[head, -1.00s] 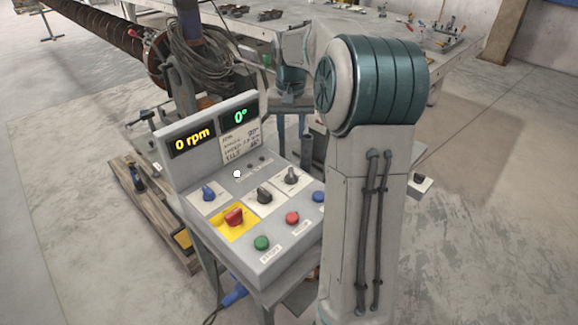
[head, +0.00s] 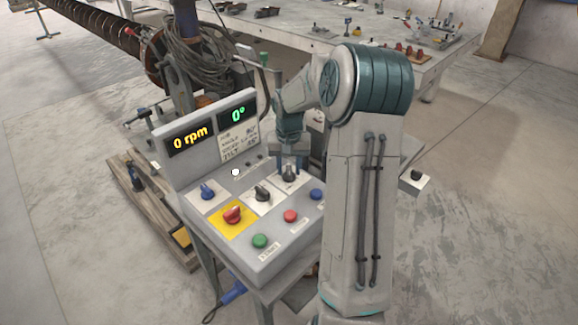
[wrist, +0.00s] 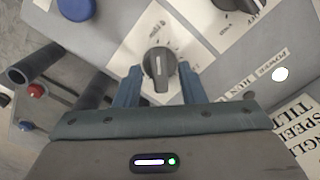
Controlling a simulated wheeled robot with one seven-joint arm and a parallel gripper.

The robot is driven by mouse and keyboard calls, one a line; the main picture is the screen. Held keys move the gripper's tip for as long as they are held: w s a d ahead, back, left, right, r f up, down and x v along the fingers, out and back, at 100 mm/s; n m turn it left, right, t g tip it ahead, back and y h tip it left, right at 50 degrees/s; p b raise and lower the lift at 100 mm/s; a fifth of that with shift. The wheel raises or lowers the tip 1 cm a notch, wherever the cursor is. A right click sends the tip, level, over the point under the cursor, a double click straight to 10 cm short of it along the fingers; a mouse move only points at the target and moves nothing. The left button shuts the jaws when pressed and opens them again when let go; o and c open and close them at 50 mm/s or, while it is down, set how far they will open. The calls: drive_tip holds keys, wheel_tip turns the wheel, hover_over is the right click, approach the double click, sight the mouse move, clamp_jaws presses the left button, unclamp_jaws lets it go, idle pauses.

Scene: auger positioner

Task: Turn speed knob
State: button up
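The control panel (head: 206,233) has several knobs. My gripper (head: 292,165) is at its back right knob (head: 289,176), with the fingers pointing down. In the wrist view this dark grey knob (wrist: 158,66), with a white line, sits on a white label plate between the two blue fingers of my gripper (wrist: 157,82). The fingers are open, one on each side, with visible gaps to the knob. I cannot read which knob is marked speed. A second dark knob (head: 262,194) stands to its left. The displays read 0 rpm (head: 190,139) and 0° (head: 238,115).
A cluttered table (head: 325,32) stands behind.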

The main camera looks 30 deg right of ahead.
clamp_jaws()
